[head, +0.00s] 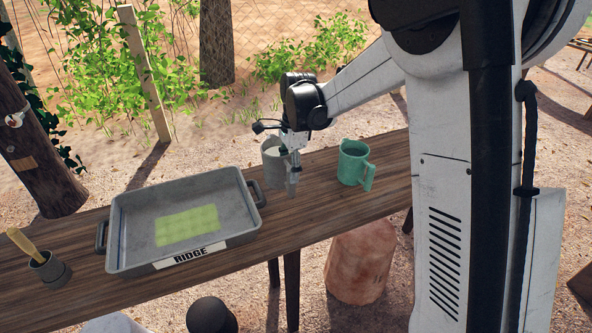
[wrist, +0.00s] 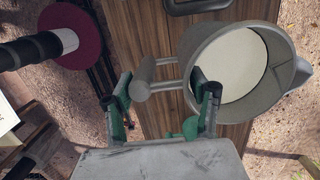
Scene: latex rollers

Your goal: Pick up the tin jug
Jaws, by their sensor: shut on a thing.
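The tin jug (head: 272,158) is grey and stands upright at the far side of the wooden table, right of the tray. Its round mouth with a pale inside, its spout and its handle (wrist: 146,84) show in the wrist view. My gripper (head: 291,180) is at the jug's right side in the head view and hides part of it. In the wrist view my gripper (wrist: 162,98) has one finger overlapping the jug's rim and the other beside the handle's outer end. It is shut on the jug at the handle side. I cannot tell whether the jug is clear of the table.
A green mug (head: 351,165) stands on the table right of my gripper. A grey tray (head: 120,263) labelled RIDGE, holding a pale green slab (head: 187,226), lies to the left. A small grey pot with a brush (head: 49,270) is at the far left.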

